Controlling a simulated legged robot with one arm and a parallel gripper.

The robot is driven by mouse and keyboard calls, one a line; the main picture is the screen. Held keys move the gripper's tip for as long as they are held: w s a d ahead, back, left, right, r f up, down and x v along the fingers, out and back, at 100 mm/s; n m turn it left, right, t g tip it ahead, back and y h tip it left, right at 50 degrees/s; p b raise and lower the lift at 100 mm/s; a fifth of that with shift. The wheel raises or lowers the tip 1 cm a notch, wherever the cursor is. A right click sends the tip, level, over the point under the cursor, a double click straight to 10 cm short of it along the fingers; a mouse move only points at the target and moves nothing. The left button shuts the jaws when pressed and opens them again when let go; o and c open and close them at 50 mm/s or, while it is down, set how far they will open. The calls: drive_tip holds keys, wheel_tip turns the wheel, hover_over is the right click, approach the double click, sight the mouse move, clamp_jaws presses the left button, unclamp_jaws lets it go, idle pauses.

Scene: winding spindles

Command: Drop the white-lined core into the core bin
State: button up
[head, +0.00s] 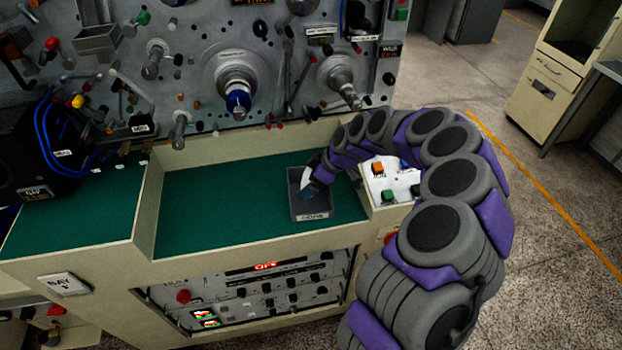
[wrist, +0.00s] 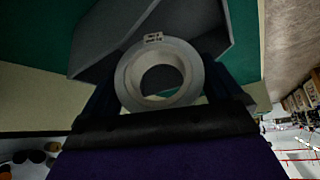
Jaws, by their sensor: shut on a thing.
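A pale grey ring-shaped core (wrist: 127,76) with a small light label on its upper rim is in the wrist view. My gripper (wrist: 160,92) is shut on it, with dark fingers on its left and right sides. In the head view my gripper (head: 313,186) is at the grey core bin (head: 310,216), a small open box with a label on its front. A white bit of the core (head: 306,178) shows there over the bin's opening. The bin (wrist: 100,55) also shows behind the core in the wrist view. The core's depth relative to the rim is unclear.
The bin stands on a green work surface (head: 225,195) with cream side walls. A white button box (head: 388,182) is close on the right. A panel with spindles, one with a blue tip (head: 238,101), rises behind. The green surface left of the bin is clear.

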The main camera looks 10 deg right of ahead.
drive_tip(key=shift+a+f, duration=0.35)
drive_tip(key=shift+f, duration=0.05)
drive_tip(key=shift+d, duration=0.1)
drive_tip(key=o, duration=1.1)
drive_tip(key=shift+d, duration=0.2)
drive_tip(key=shift+c, duration=0.2)
drive_tip(key=p+v, duration=0.2)
drive_tip(key=v, duration=1.5)
drive_tip(key=shift+r, duration=0.15)
drive_tip(key=shift+w+d, duration=0.1)
